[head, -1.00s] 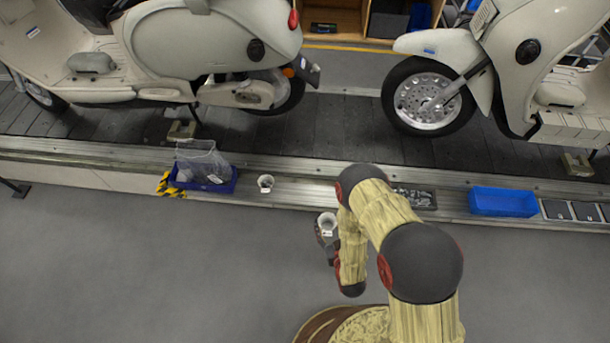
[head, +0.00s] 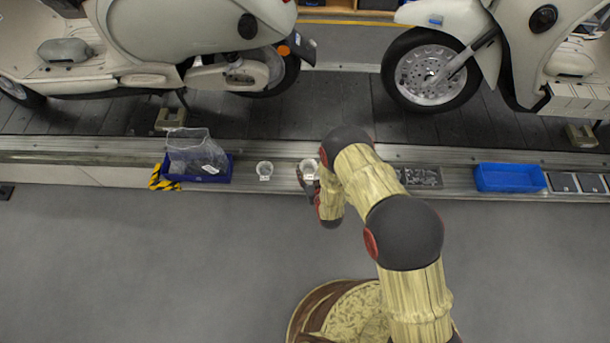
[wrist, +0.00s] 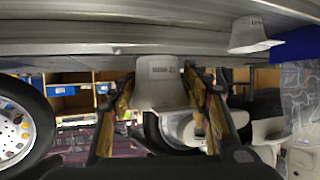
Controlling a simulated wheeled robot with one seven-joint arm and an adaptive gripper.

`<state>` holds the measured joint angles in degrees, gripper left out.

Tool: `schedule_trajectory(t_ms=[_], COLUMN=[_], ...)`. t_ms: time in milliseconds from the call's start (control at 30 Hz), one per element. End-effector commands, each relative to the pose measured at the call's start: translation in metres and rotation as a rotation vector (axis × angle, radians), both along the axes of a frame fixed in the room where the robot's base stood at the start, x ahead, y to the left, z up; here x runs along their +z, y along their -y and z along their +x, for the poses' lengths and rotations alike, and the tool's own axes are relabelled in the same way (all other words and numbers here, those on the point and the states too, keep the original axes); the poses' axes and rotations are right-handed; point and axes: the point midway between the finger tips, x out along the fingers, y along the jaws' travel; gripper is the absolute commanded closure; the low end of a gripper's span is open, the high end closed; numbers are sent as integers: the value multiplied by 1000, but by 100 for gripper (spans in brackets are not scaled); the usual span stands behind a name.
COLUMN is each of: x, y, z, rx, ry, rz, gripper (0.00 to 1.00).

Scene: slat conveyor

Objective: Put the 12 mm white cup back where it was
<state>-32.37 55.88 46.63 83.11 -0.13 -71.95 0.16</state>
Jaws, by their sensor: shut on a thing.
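A white cup (head: 309,167) is held in my gripper (head: 308,184), at the metal ledge (head: 285,183) in front of the slat conveyor. In the wrist view, which is upside down, the held cup (wrist: 160,84) sits between the two fingers with its narrow base toward the ledge. I cannot tell whether the base touches the ledge. A second white cup (head: 264,170) stands on the ledge to the left; it also shows in the wrist view (wrist: 250,36). Both cups carry small labels that I cannot read for certain.
A dark blue tray (head: 222,178) with a clear bag (head: 193,152) is left of the cups. A grey tray of small parts (head: 421,177) and a blue bin (head: 510,178) are to the right. Scooters (head: 170,45) stand on the conveyor behind. A little bare ledge lies between the cups.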

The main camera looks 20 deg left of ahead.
Motion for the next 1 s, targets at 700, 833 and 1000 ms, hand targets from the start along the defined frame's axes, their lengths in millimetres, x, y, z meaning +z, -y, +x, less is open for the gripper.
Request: schedule_trajectory(t_ms=[700, 833, 1000], x=[-79, -78, -78], y=[-23, -23, -23], z=[27, 28, 27], rx=[0, 0, 0], ry=[-3, -3, -3], rz=[-2, -2, -2], gripper=[81, 81, 81])
